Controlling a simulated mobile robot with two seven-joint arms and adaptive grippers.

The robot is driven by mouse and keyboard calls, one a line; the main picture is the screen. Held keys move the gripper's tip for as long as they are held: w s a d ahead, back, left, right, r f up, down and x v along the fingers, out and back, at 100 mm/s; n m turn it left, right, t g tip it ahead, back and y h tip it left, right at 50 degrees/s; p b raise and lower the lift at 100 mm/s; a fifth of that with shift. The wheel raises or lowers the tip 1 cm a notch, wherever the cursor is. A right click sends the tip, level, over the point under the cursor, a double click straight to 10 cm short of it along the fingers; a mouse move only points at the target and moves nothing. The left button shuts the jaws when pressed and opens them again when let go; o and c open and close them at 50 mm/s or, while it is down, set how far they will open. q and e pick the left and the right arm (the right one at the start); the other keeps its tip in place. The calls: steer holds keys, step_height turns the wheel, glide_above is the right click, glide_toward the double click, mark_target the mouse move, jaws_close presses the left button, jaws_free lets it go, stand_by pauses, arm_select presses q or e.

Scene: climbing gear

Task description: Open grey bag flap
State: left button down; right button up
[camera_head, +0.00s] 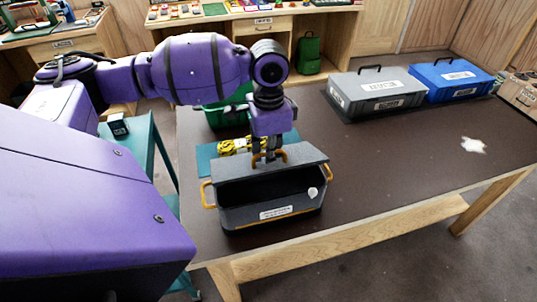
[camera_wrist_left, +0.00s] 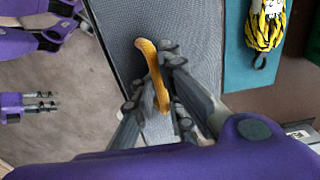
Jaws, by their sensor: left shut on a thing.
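The grey bag (camera_head: 270,213) stands on the brown table, a box shape with orange side handles and a white label. Its flap (camera_head: 225,170) is raised along the back, and the dark inside shows from the front. My left gripper (camera_head: 268,157) is shut on the orange flap handle (camera_wrist_left: 150,62) and reaches down to it from above. In the left wrist view the fingers (camera_wrist_left: 155,90) close around this handle against the grey fabric (camera_wrist_left: 125,20). My right gripper (camera_wrist_left: 40,102) shows at the left of the left wrist view, away from the bag, its fingers apart and empty.
A yellow-black rope bundle (camera_head: 232,146) lies on a teal mat (camera_head: 205,155) behind the bag. A green crate (camera_head: 225,118) is behind that. Grey (camera_head: 375,95) and blue (camera_head: 450,80) cases stand at the back right. The table's right half is mostly clear, with a white patch (camera_head: 473,146).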

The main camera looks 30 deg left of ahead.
arm_select(q)
steer(key=shift+w+a+r+p, duration=0.15)
steer(key=shift+w+a+r, duration=0.15)
steer(key=shift+r, duration=0.15)
steer(key=shift+w+a+r+p, duration=0.15)
steer(key=shift+w+a+r, duration=0.15)
steer(key=shift+r, duration=0.1)
arm_select(e)
steer(key=shift+w+r, duration=0.5)
steer(key=shift+r, duration=0.15)
steer(key=shift+a, duration=0.15)
arm_select(q)
steer(key=shift+w+a+r, duration=0.6)
steer(key=shift+a, duration=0.15)
arm_select(e)
steer(key=shift+w+r, duration=0.25)
steer(key=shift+r, duration=0.05)
arm_select(q)
steer(key=shift+w+a, duration=0.1)
